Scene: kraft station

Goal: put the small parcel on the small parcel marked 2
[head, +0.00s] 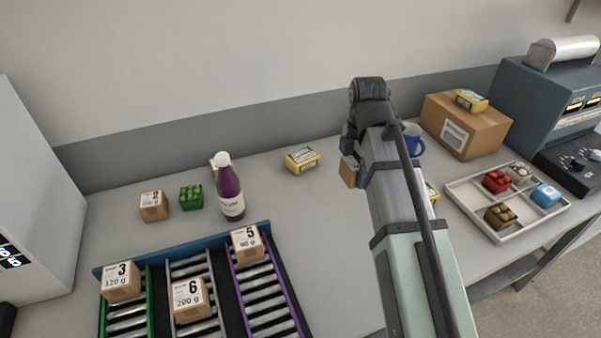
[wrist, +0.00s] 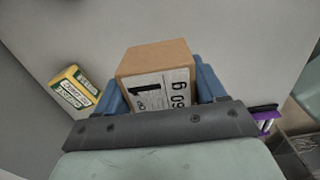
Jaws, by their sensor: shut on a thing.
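My gripper (head: 352,165) is shut on a small brown parcel (head: 347,174), held above the table right of centre. In the wrist view the held parcel (wrist: 156,62) sits between the blue fingers, and its white label shows a 1. The small parcel marked 2 (head: 153,206) stands on the table at the left, well apart from my gripper. Its top looks clear.
A green block (head: 191,197) and a purple bottle (head: 230,190) stand right of parcel 2, with a box partly hidden behind the bottle. Roller lanes (head: 195,270) hold parcels 3, 6 and 5 in front. A yellow pack (head: 301,160) lies behind, between bottle and gripper.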

